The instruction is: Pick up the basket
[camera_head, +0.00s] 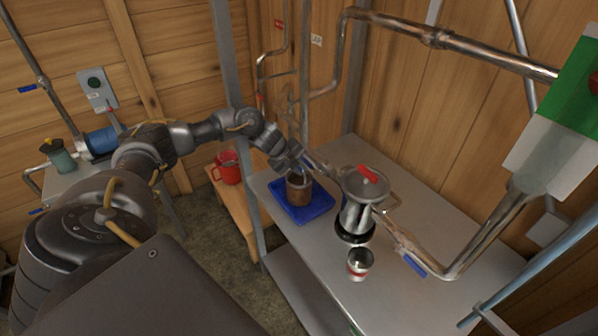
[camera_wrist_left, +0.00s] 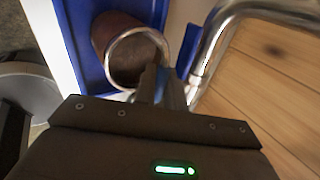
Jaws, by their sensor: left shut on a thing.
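The basket (camera_head: 298,190), a brown cylinder with a metal rim, is upright on or just over the blue tray (camera_head: 318,209); I cannot tell whether it touches the tray. My left gripper (camera_head: 299,166) reaches down to its top from behind left. In the left wrist view the basket (camera_wrist_left: 108,40) shows its open mouth and shiny rim. The gripper's fingers (camera_wrist_left: 161,78) are shut on the basket at the rim's edge, with the contact partly hidden. My right gripper is not in view.
A steel pot (camera_head: 362,205) with a red-handled lid stands right of the tray. A small can (camera_head: 360,264) is in front of it. Pipes run behind and right. A red container (camera_head: 228,168) sits on a wooden bench (camera_head: 238,208).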

